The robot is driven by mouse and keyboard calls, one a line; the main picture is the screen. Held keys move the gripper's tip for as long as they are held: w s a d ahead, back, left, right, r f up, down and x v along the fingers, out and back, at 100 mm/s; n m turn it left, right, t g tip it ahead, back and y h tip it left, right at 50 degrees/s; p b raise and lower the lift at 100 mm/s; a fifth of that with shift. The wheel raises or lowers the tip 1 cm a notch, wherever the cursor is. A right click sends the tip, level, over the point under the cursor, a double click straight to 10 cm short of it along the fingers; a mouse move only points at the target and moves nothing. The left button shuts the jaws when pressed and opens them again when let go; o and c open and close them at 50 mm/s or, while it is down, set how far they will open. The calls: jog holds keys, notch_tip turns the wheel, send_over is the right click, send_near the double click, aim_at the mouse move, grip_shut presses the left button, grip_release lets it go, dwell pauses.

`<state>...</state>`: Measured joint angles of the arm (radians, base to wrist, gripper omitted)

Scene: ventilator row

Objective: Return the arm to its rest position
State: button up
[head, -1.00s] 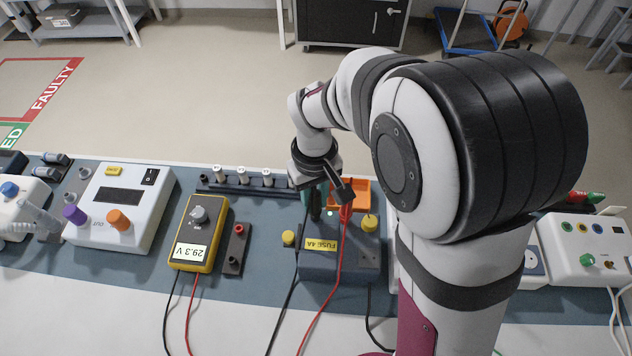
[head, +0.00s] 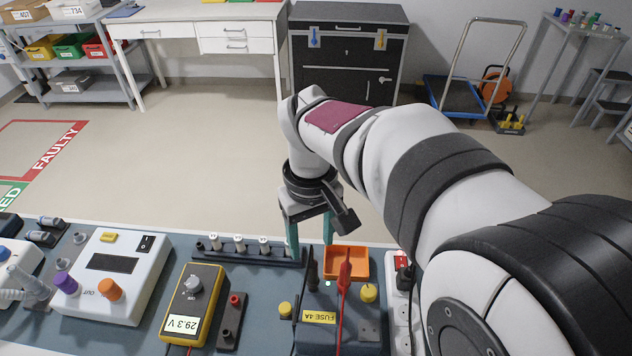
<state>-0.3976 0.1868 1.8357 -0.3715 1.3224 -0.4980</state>
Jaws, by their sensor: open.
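My gripper (head: 310,250) hangs in the head view with its two teal fingers apart and pointing down. It is open, with nothing seen between the fingers. It is above the back edge of the bench, near the orange tray (head: 346,262) and the strip of white-capped posts (head: 238,246). A black probe (head: 313,270) and a red probe (head: 343,280) stand upright at the dark fuse box labelled "FUSE 4A" (head: 320,317), below and in front of the gripper. My arm reaches in from the lower right and hides part of the bench there.
A yellow multimeter (head: 195,300) reading 29.3 V, a black terminal block (head: 231,322) and a white supply unit (head: 120,280) stand on the left of the bench. A white power strip (head: 400,315) is beside the fuse box. Open floor (head: 190,150) lies beyond the bench.

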notch_tip(320, 180, up, 5)
jog(key=s+d+f+m, duration=0.2)
jog(key=s+d+m, duration=0.1)
jog(key=s, duration=0.3)
jog(key=s+d+f+m+y, duration=0.1)
jog(key=s+d+f+m, duration=0.1)
jog(key=s, duration=0.5)
jog(key=s+d+f+m, duration=0.2)
jog(key=s+d+m, duration=0.3)
jog(key=s+m, duration=0.1)
jog(key=shift+s+m+y, duration=0.2)
jog(key=shift+m+y, duration=0.1)
jog(key=shift+y, duration=0.1)
